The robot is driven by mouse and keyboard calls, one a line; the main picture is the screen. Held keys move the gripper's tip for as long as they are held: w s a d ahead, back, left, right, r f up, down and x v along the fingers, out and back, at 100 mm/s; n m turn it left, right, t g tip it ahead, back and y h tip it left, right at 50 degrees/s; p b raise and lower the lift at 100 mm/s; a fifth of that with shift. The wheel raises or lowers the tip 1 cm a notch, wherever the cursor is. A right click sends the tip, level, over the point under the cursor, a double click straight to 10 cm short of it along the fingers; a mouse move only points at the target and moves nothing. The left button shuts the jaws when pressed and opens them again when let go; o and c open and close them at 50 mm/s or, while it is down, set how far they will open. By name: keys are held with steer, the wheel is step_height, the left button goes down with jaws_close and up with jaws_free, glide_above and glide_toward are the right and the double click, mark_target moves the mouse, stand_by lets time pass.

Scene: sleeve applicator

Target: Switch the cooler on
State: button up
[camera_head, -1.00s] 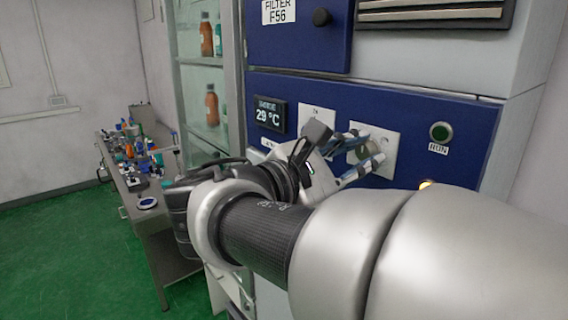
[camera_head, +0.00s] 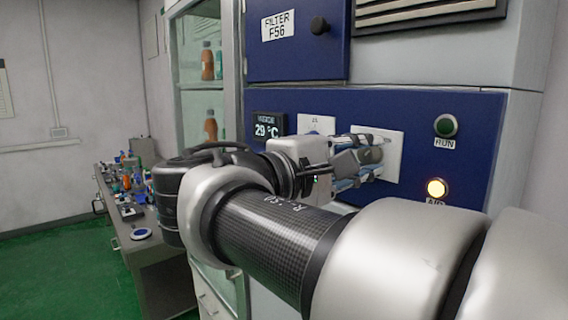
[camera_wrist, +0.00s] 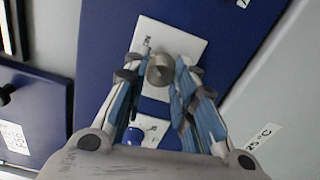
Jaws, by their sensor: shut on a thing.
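The cooler's blue front panel (camera_head: 468,170) has a white plate (camera_head: 397,151) with a round grey knob (camera_head: 371,156). The knob (camera_wrist: 160,69) also shows in the wrist view, between my fingertips. My gripper (camera_head: 366,160) is shut on this knob, one finger on each side. In the wrist view my gripper (camera_wrist: 163,72) reaches over the plate (camera_wrist: 190,45). A display (camera_head: 269,126) on the panel reads 29 °C. A dark green round button or lamp (camera_head: 446,126) labelled RUN looks unlit. A yellow lamp (camera_head: 437,188) below it glows.
Above is the FILTER door (camera_head: 290,50). A glass cabinet (camera_head: 203,60) with bottles and a cluttered bench (camera_head: 150,262) stand left.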

stand_by(0.3)
steer(key=o, duration=1.1)
steer(key=v, duration=1.2)
steer(key=shift+d, duration=0.1)
